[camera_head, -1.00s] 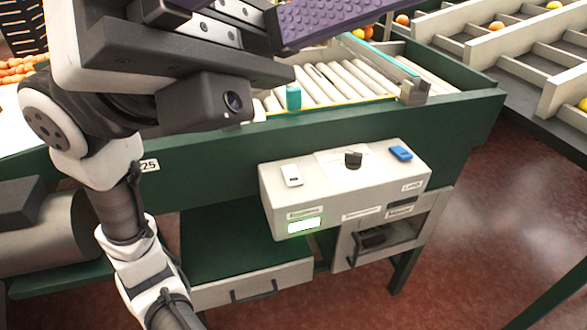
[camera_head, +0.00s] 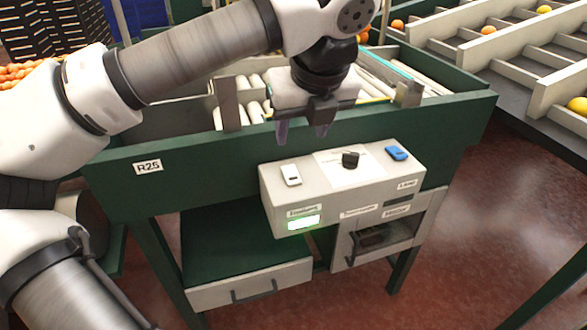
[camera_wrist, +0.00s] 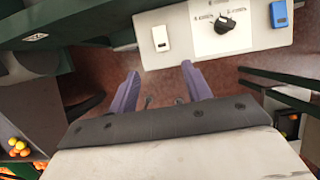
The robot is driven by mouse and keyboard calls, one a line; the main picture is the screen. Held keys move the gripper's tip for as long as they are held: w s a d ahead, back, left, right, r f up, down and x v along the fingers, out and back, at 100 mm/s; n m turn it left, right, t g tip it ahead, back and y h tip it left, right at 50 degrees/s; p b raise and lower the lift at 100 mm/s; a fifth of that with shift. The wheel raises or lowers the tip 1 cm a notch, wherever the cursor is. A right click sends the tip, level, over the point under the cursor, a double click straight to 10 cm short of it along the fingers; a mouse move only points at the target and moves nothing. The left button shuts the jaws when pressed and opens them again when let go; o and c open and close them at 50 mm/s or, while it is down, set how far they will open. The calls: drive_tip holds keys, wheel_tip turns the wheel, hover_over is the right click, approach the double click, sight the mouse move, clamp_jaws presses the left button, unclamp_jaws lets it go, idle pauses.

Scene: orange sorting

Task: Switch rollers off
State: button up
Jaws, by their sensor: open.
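A pale control box (camera_head: 335,205) is fixed to the front of the green roller table (camera_head: 215,165). On its top are a white switch (camera_head: 291,175) at left, a black knob (camera_head: 350,159) in the middle and a blue switch (camera_head: 397,153) at right. A panel on its front (camera_head: 304,222) glows green-white. The labels are too small to read surely. The rollers (camera_head: 375,88) lie behind the box. My gripper (camera_head: 302,131) points down, open and empty, above and behind the white switch. In the wrist view its purple fingers (camera_wrist: 160,70) stand apart, below the box in the picture.
A drawer (camera_head: 250,284) and an open compartment (camera_head: 375,240) sit under the box. Slatted sorting lanes with oranges (camera_head: 487,31) stand at the back right. The red-brown floor (camera_head: 470,240) is clear at the right.

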sight(292, 175)
drive_tip(key=p+x, duration=0.3)
drive_tip(key=x, duration=1)
drive_tip(key=shift+f, duration=0.15)
drive_tip(key=c, duration=1)
drive_tip(key=shift+w+f+g+b, duration=0.1)
drive_tip(key=shift+w+g+b, duration=0.05)
drive_tip(key=shift+g+b, duration=0.7)
drive_tip(key=shift+o, duration=0.2)
drive_tip(key=shift+w+a+r+g+h+b, duration=0.1)
drive_tip(key=shift+w+r+g+h+b, duration=0.2)
drive_tip(key=shift+g+h+b, duration=0.4)
drive_tip(key=shift+c, duration=0.2)
drive_tip(key=o, duration=1)
